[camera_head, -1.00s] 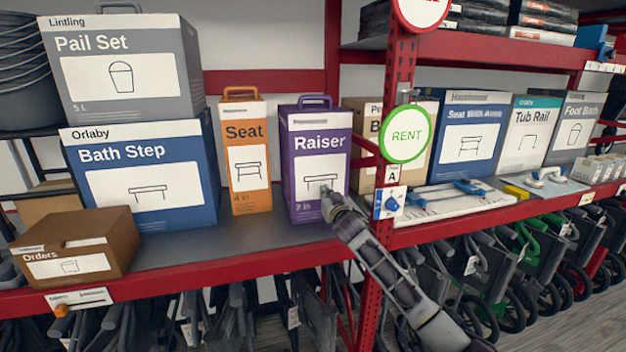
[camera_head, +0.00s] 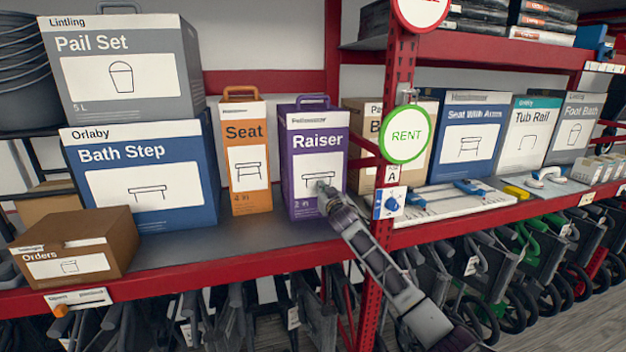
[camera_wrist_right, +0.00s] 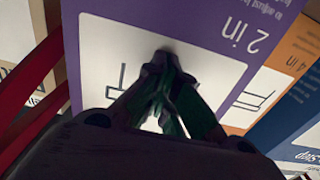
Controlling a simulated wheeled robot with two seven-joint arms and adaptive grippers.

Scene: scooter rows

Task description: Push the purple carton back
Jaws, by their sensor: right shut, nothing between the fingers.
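The purple carton (camera_head: 316,194), labelled Raiser, stands upright on the grey shelf between an orange carton and the red post. My right gripper (camera_head: 324,188) is shut and empty, with its fingertips at the white panel on the carton's front face. In the right wrist view the shut fingertips (camera_wrist_right: 164,62) overlap the white panel of the purple carton (camera_wrist_right: 190,33), and they look to be touching it or very close. My left gripper is not in view.
The orange Seat carton (camera_head: 243,128) stands close to the left of the purple one. The red post (camera_head: 378,270) with a green RENT sign (camera_head: 406,135) is to the right. The blue Bath Step carton (camera_head: 190,215) and brown Orders box (camera_head: 100,262) are further left.

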